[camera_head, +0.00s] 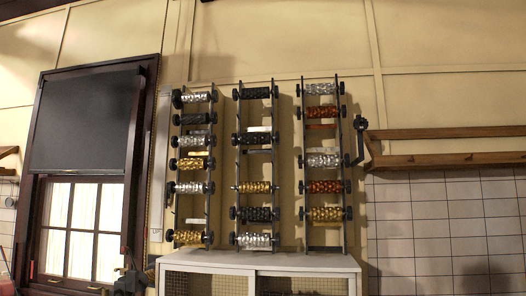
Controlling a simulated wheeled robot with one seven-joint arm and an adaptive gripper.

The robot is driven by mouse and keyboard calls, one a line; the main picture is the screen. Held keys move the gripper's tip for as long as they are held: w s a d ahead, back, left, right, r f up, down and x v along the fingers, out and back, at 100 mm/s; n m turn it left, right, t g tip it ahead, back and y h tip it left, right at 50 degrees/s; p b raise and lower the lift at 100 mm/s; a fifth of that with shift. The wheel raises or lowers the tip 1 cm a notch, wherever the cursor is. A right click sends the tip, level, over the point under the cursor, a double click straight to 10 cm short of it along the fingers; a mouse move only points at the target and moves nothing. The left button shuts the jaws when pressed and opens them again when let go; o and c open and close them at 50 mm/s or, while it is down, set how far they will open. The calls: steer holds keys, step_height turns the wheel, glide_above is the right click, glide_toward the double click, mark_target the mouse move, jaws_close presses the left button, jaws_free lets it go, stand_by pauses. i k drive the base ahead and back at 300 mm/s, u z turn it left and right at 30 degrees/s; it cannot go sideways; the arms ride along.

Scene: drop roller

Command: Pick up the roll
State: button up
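Patterned rolls hang crosswise in three upright dark racks on the wall. The left rack (210,200) holds silver, black and gold rolls, with a silver roll (194,97) on top and a gold roll (187,237) lowest. The middle rack (274,160) has a black roll (255,93) on top, a gold roll (255,187) lower and a silver roll (254,240) at the bottom. The right rack (343,235) has silver, copper and gold rolls, including a copper roll (325,186) and a gold roll (326,213). Which roll is meant cannot be told. I cannot make out my gripper.
A white cabinet (260,262) with mesh-fronted openings stands below the racks. A wooden shelf (450,160) is on the tiled wall at right. A window with a dark blind (85,122) is at left. Small dark items (130,281), unclear, sit at the lower left.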

mark_target(194, 140)
steer(key=z, duration=0.7)
steer(key=i, duration=0.8)
steer(key=u, duration=0.35)
